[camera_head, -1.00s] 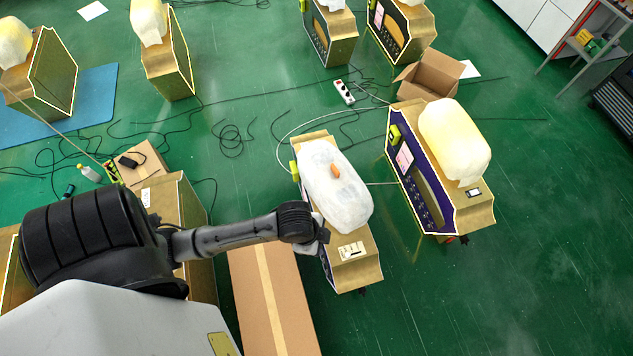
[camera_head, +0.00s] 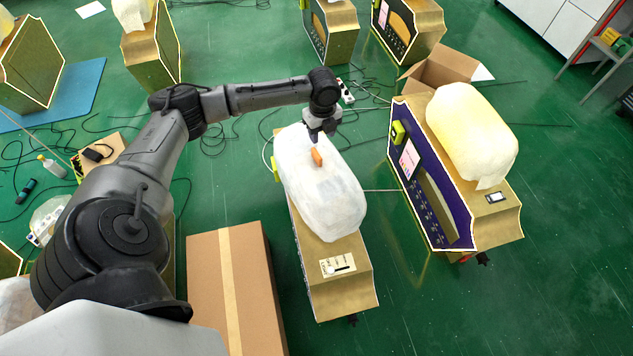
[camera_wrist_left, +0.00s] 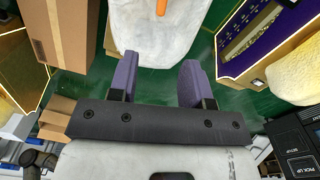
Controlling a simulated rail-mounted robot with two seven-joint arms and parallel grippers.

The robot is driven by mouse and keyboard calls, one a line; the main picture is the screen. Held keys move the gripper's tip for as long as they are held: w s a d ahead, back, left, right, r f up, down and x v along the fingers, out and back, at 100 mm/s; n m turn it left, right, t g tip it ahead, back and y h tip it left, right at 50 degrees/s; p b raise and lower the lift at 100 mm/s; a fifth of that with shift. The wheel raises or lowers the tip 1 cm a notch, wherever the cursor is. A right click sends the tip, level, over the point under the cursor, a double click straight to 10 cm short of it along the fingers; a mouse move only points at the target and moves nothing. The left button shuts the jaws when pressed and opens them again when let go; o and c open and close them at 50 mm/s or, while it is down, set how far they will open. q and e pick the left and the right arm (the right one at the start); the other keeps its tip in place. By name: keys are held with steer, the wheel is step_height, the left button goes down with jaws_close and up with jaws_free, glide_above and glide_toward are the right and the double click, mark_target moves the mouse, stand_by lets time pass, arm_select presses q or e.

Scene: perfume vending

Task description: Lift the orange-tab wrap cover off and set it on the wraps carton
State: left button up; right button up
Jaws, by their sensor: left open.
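The white wrap cover (camera_head: 325,195) lies over the top of the middle gold machine (camera_head: 345,285). Its orange tab (camera_head: 316,157) stands up near the cover's far end. In the left wrist view the cover (camera_wrist_left: 155,40) and the tab (camera_wrist_left: 161,7) show at the top edge. My left gripper (camera_head: 317,137) is just beyond the tab, over the far end of the cover. Its purple fingers (camera_wrist_left: 157,78) are open with nothing between them. The taped brown carton (camera_head: 205,285), likely the wraps carton, stands left of the machine with its top shut. My right gripper is out of view.
A purple-fronted machine (camera_head: 430,195) with a yellowish wrap (camera_head: 472,130) stands close on the right. An open cardboard box (camera_head: 440,68) and a power strip (camera_head: 346,92) lie behind. Cables cross the green floor. A narrow gap separates the carton and the middle machine.

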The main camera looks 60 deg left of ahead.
mark_target(317, 153)
arm_select(q)
steer(key=a+f+b, duration=0.1)
steer(key=f, duration=0.1)
steer(key=a+f+b, duration=0.1)
steer(key=f, duration=0.2)
steer(key=a+f+b, duration=0.1)
steer(key=f, duration=0.2)
steer(key=shift+w+f+b, duration=0.1)
steer(key=shift+f+b, duration=0.1)
steer(key=shift+b, duration=0.2)
steer(key=shift+d+f+b, duration=0.1)
steer(key=shift+f+b, duration=1.1)
steer(key=shift+f, duration=1.45)
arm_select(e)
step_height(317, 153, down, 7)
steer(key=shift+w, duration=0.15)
arm_select(q)
steer(key=shift+c, duration=0.4)
jaws_close()
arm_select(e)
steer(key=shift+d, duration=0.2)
arm_select(q)
steer(key=shift+r, duration=0.1)
